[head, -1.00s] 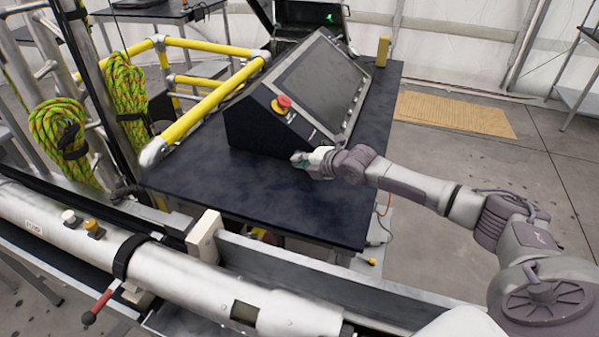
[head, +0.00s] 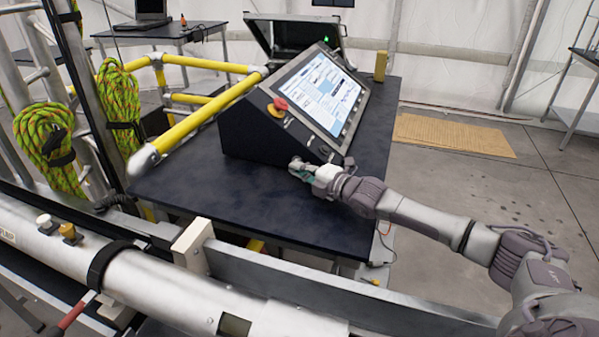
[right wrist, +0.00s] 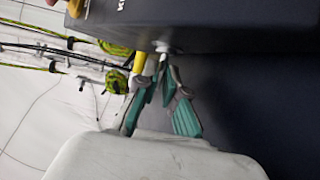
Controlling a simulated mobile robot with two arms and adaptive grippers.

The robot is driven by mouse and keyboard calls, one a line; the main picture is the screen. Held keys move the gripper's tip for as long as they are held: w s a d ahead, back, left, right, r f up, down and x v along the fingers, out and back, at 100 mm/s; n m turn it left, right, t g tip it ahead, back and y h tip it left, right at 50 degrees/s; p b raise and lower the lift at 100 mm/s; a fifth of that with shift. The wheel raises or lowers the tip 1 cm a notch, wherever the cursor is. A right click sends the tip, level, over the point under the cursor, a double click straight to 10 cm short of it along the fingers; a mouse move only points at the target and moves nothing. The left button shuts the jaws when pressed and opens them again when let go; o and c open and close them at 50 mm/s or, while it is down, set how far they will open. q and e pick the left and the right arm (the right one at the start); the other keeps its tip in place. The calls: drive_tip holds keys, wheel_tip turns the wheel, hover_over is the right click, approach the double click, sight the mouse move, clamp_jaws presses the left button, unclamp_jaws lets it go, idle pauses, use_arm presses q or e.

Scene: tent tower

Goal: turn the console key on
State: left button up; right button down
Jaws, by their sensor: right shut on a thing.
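The black console (head: 255,135) stands on the dark table, its sloped screen (head: 322,88) lit with a blue and white display. A red emergency button (head: 280,104) sits on its sloped left end. My right gripper (head: 296,165) is at the low front face of the console. In the right wrist view, its green-padded fingers (right wrist: 163,70) close on the console key, by a small pale round piece (right wrist: 163,47) on the console's face. The fingers hide most of the key, and its angle cannot be told. My left gripper is not in view.
The dark table top (head: 190,180) is clear left of the console. Yellow rails (head: 205,112) run along its left side. A small yellow block (head: 380,67) stands at the back right. A silver tube (head: 150,290) crosses the foreground.

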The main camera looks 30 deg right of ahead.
idle(0.6)
drive_tip(key=c, duration=1.3)
unclamp_jaws()
drive_tip(key=shift+c, duration=0.2)
drive_tip(key=v, duration=0.6)
drive_tip(key=shift+f, duration=0.2)
drive_tip(key=shift+v, duration=0.8)
drive_tip(key=shift+r, duration=0.1)
drive_tip(key=shift+c, duration=0.2)
